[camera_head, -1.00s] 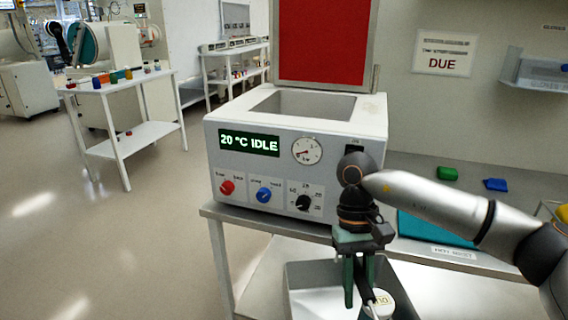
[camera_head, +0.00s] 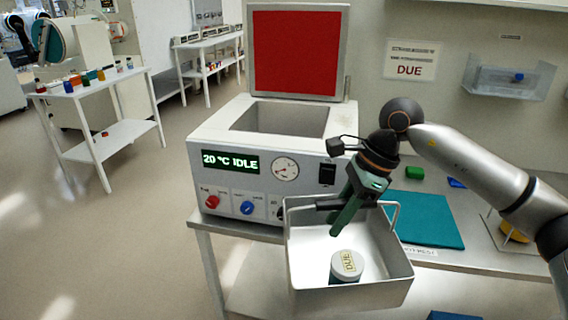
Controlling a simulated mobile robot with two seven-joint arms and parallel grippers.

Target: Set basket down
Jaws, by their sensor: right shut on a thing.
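The basket (camera_head: 392,292) is a grey metal open box in front of the bench edge. A white-lidded jar (camera_head: 347,263) marked DUE stands inside it. The exact grip point is partly hidden by the green fingers. A wire handle (camera_head: 396,208) shows on the basket's right side. The basket looks held above the lower shelf, in front of the bench. My left gripper is not in view.
A heating unit (camera_head: 225,185) reading 20 °C IDLE stands behind, its red-faced lid (camera_head: 298,55) raised over an open well. A teal mat (camera_head: 432,225) lies bare on the bench to the right. Green (camera_head: 415,173) and blue (camera_head: 456,183) items lie behind it.

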